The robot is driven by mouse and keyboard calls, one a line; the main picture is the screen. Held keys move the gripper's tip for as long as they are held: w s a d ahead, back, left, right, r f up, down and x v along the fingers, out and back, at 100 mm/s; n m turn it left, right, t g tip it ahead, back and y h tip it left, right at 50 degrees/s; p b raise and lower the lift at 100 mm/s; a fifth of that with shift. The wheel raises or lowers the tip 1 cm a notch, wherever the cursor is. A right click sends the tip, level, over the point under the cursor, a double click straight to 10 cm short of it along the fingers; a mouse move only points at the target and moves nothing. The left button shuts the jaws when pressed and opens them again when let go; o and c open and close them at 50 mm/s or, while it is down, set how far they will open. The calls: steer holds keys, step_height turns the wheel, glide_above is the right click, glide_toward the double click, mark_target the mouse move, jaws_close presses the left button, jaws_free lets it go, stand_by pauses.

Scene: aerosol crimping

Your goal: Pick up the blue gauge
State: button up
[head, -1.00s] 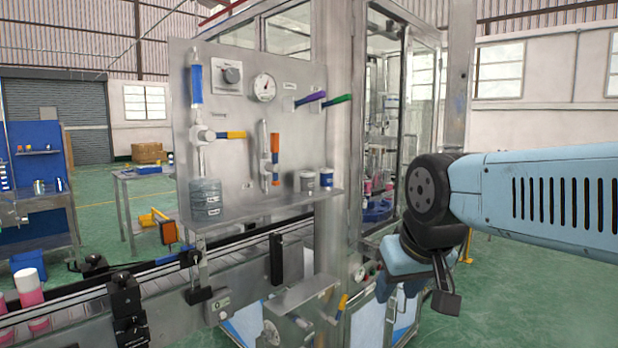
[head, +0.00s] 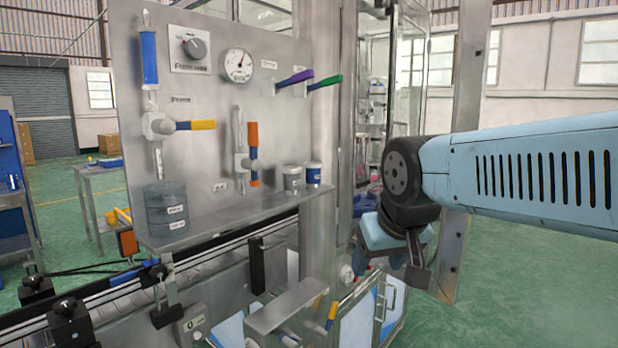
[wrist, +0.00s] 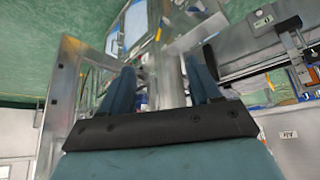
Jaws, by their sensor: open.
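I see no gauge that is plainly blue all over. Two small pots stand side by side at the right end of the panel shelf (head: 235,220) in the head view. The right pot (head: 313,174) has a blue top, and the left pot (head: 292,181) is pale with a greyish top. A round white dial gauge (head: 238,65) is fixed high on the panel. My gripper (head: 390,262) hangs to the right of the shelf, lower than the pots and apart from them. In the wrist view its two blue fingers (wrist: 162,78) are spread with nothing held between them.
The upright metal panel (head: 210,120) carries valves with coloured handles and a blue-grey ribbed jar (head: 167,208). A conveyor (head: 110,300) runs below. A steel post (head: 470,110) and a glazed machine stand behind my arm. Green floor (head: 520,290) is open at the right.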

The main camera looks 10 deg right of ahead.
steer(key=shift+o, duration=0.8)
steer(key=w+d+r+t+h, duration=0.1)
steer(key=w+d+r, duration=0.1)
steer(key=w, duration=0.3)
steer(key=w+d+r+t+h, duration=0.1)
steer(key=w+d+t, duration=0.1)
steer(key=w, duration=0.3)
steer(key=shift+w+r+m+t, duration=0.2)
steer(key=shift+r+m+t, duration=0.1)
steer(key=shift+r, duration=0.05)
steer(key=n+t+y, duration=0.5)
steer(key=n+y, duration=0.3)
steer(key=y, duration=0.5)
glide_toward(313, 173)
steer(key=w, duration=0.2)
steer(key=w+a, duration=0.1)
steer(key=w, duration=0.1)
steer(key=shift+w, duration=0.15)
steer(key=shift+f+x, duration=0.15)
steer(key=shift+x, duration=1.7)
steer(key=shift+f+x, duration=0.15)
steer(key=shift+x, duration=1.7)
steer(key=shift+c, duration=0.2)
